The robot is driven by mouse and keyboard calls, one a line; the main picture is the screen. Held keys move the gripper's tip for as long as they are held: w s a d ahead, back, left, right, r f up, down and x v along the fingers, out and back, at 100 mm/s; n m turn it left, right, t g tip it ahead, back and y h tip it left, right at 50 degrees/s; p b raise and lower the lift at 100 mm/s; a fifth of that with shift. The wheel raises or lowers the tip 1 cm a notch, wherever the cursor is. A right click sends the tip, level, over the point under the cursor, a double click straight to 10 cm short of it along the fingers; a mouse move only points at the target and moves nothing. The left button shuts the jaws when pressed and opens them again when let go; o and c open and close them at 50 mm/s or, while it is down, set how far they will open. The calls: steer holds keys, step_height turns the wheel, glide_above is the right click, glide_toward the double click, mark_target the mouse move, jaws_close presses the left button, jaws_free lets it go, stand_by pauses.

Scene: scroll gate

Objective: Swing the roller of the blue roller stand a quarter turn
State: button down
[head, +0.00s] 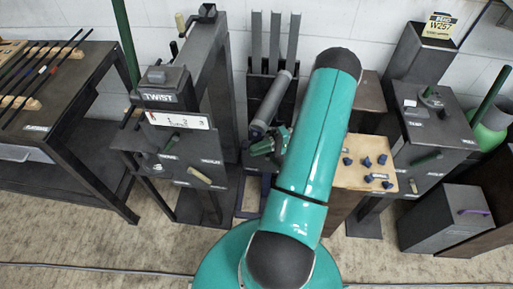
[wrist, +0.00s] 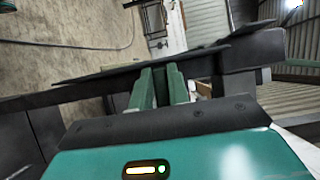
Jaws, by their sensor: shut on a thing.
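The roller (head: 271,100) is a grey cylinder with a dark blue lower end, slanting up to the right in the head view. Blue parts of the roller stand's frame (head: 240,206) show low beside my arm. My gripper (head: 264,147) is green and sits at the roller's lower end, partly behind my arm. In the wrist view my gripper's fingers (wrist: 161,78) are close together and shut at a long dark bar crossing the picture. The exact contact is hidden.
A dark stand marked TWIST (head: 167,97) is close on the left. A board with blue knobs (head: 365,165) is close on the right. A rack with grey uprights (head: 274,40) is behind. A table with rods (head: 50,85) is far left. Bare floor lies in front.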

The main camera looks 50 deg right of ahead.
stand_by(0.4)
steer(key=c, duration=1.3)
jaws_free()
